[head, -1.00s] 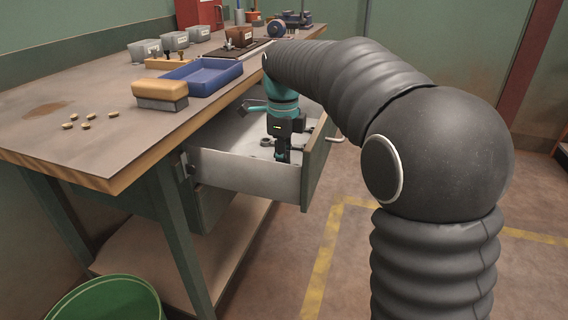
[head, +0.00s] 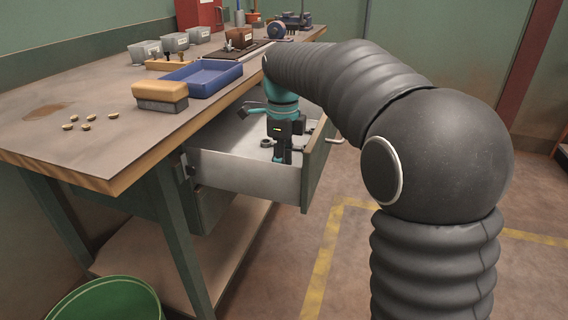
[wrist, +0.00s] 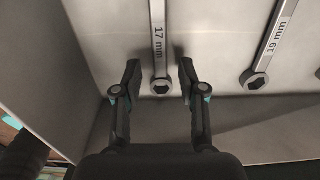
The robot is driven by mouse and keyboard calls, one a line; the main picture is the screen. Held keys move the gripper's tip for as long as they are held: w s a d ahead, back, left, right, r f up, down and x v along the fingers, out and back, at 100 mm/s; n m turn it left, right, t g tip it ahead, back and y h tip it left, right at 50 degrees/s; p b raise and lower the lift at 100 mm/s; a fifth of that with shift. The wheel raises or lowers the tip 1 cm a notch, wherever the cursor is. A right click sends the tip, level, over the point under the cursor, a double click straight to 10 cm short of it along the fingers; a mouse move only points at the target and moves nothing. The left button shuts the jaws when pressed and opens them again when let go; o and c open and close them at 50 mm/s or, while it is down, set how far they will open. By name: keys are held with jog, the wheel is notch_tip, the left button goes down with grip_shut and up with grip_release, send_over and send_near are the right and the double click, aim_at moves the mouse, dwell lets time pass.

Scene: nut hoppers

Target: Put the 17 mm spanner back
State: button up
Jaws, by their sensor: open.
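The 17 mm spanner (wrist: 159,58) lies in the open drawer (head: 245,174), its label readable in the wrist view and its ring end towards my gripper. My gripper (wrist: 160,75) is open, with one finger on each side of the spanner's ring end. A gap shows between each finger and the spanner. In the head view my gripper (head: 281,158) reaches down into the drawer, and the spanner cannot be made out there. The spanner's far end is outside the wrist view.
A 19 mm spanner (wrist: 270,45) lies to the right in the same drawer. The drawer front (head: 316,160) and side walls stand close around my gripper. The bench (head: 60,130) above carries a blue tray (head: 203,80), a brush (head: 160,96) and several small brass pieces.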

notch_tip(320, 180, up, 11)
jog(key=p, duration=0.1)
jog(key=shift+r+p, duration=0.15)
jog(key=shift+p, duration=0.2)
dwell(1.1)
